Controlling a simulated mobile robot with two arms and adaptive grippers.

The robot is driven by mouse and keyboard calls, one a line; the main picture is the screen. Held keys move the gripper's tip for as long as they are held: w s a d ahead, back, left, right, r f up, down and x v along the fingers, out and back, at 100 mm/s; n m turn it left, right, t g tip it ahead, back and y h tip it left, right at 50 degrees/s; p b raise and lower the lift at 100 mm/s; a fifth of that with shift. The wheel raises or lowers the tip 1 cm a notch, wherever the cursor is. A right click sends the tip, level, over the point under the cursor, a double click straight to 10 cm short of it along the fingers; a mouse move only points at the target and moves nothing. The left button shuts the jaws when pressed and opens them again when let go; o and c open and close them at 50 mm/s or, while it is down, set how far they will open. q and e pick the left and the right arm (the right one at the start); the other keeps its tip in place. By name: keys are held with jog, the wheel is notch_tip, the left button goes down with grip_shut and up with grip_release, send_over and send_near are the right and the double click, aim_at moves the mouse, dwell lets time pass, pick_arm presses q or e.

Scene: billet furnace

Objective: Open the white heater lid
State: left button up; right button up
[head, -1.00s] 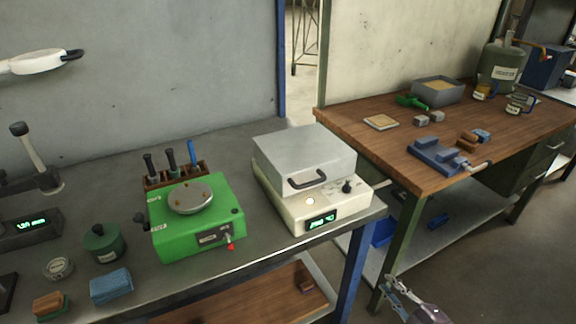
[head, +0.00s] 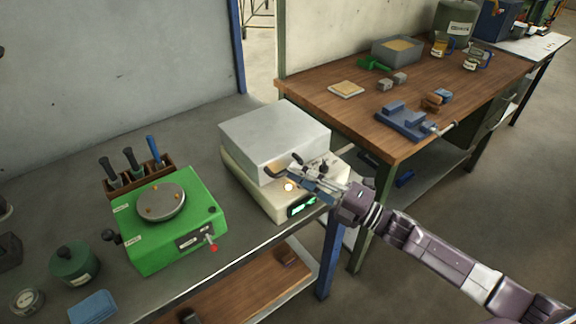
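The heater has a cream-white base (head: 262,190) with a dial and a lit green display, and stands at the right end of the grey bench. Its box-shaped lid (head: 272,132) looks light grey and lies flat and closed on the base. The lid's dark handle (head: 279,167) is on the front face, partly hidden by my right gripper. My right gripper (head: 296,175) reaches in from the lower right, with its fingertips at the handle in the picture. I cannot tell whether the fingers touch or close on it. My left gripper is not in view.
A green hotplate device (head: 170,235) stands left of the heater, with a tool rack (head: 140,178) behind it. A green jar (head: 75,265) and a blue block (head: 93,306) are further left. A wooden workbench (head: 330,105) with a blue vise (head: 405,122) stands at the right.

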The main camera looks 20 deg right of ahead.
jog(key=x, duration=0.3)
jog(key=shift+a+p, duration=0.1)
jog(key=shift+p, duration=0.2)
jog(key=shift+c, duration=0.2)
grip_shut()
